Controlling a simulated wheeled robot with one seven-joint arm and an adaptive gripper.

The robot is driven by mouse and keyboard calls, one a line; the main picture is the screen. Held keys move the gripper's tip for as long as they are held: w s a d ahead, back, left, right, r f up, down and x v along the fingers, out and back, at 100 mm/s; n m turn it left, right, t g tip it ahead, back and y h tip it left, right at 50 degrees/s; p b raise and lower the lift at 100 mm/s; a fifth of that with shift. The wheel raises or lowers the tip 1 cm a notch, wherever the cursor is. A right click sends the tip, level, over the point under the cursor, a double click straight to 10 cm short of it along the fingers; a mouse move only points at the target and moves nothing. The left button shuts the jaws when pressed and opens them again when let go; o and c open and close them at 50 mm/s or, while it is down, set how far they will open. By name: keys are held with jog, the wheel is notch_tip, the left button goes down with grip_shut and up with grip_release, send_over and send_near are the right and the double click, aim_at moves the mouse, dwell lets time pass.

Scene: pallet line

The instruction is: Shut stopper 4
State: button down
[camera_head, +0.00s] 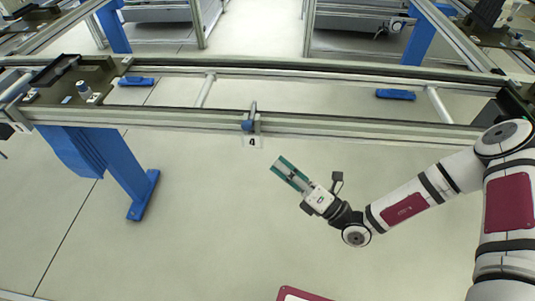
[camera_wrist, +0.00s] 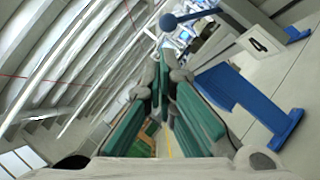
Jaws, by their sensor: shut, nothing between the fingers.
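Stopper 4 (camera_head: 249,124) is a small blue-and-grey device on the front rail of the line, with a tag marked 4 (camera_head: 252,141) hanging just below it. In the wrist view its blue knob (camera_wrist: 168,22) on a grey rod shows at the top, with the 4 tag (camera_wrist: 258,45) to its right. My gripper (camera_head: 281,167), with green finger pads, is in front of the rail, below and to the right of the stopper in the head view, apart from it. Its fingers (camera_wrist: 160,85) are shut with nothing between them.
The front rail (camera_head: 340,129) runs across the view. Blue legs (camera_head: 115,165) stand under the line at left. Dark units sit at its left (camera_head: 75,80) and right ends. Blue pieces (camera_head: 396,94) lie beyond the front rail. The floor around my gripper is clear.

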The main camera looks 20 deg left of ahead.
jog(key=shift+v, duration=0.95)
